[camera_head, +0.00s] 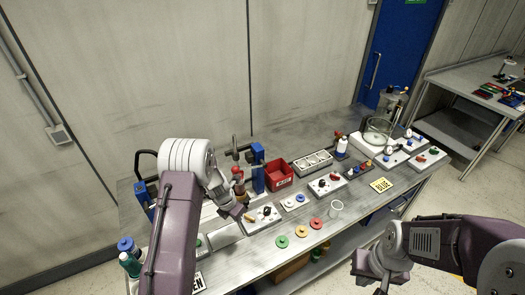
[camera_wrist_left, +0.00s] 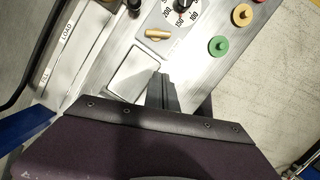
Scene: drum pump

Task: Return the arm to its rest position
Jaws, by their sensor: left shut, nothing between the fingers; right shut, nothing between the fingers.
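My left arm comes in from the left over the metal bench (camera_head: 290,250).
Green, orange and red discs (camera_head: 301,231) and a clear cup (camera_head: 336,208) are near the bench's front edge. A red bin (camera_head: 279,174) and blue-framed fixture (camera_head: 257,168) stand behind the left gripper. A glass vessel (camera_head: 377,131) is at the far right end.

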